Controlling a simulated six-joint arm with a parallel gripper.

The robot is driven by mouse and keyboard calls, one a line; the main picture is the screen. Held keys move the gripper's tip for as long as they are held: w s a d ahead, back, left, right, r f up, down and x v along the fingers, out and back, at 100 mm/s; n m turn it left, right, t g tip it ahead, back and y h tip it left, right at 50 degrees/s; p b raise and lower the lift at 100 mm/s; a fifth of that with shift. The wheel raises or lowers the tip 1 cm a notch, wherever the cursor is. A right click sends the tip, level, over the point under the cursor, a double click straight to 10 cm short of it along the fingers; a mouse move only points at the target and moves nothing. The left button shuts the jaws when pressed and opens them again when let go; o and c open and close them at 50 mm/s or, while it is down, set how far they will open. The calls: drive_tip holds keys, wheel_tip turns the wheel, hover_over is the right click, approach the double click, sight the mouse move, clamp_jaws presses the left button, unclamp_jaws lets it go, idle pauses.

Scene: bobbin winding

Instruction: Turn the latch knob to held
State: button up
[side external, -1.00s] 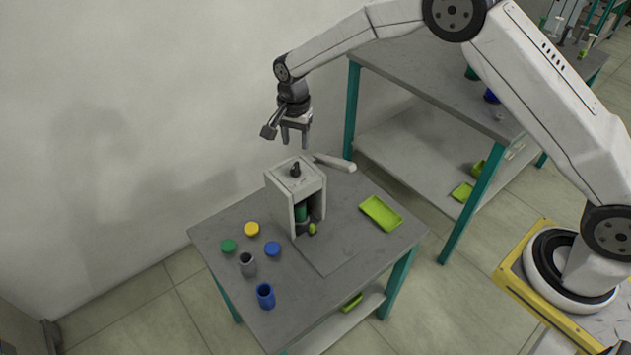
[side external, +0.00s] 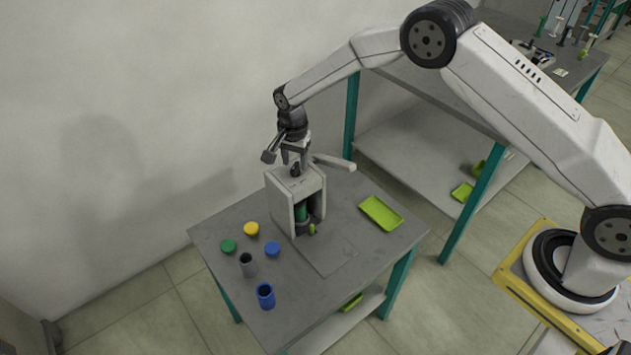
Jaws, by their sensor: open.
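The winder housing (side external: 284,204) is a grey box with an open front on the small table. The dark latch knob (side external: 295,171) stands on its top. My gripper (side external: 295,166) points down at the knob with its fingers open, one to each side of it as seen from here. I cannot tell whether the fingers touch the knob. A green bobbin (side external: 301,213) stands inside the housing. A small lime-green part (side external: 312,229) shows at the foot of the opening. The knob is partly hidden by the fingers.
A light lever arm (side external: 334,162) juts right from behind the housing top. A lime tray (side external: 381,213) lies to the right. Yellow (side external: 251,229), green (side external: 228,246) and blue (side external: 272,249) caps, a grey cup (side external: 247,264) and a blue cup (side external: 265,295) stand front left.

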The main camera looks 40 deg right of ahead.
drive_tip(key=shift+f, duration=0.8)
clamp_jaws()
drive_tip(key=shift+n, duration=0.4)
drive_tip(key=n, duration=1.1)
idle(0.4)
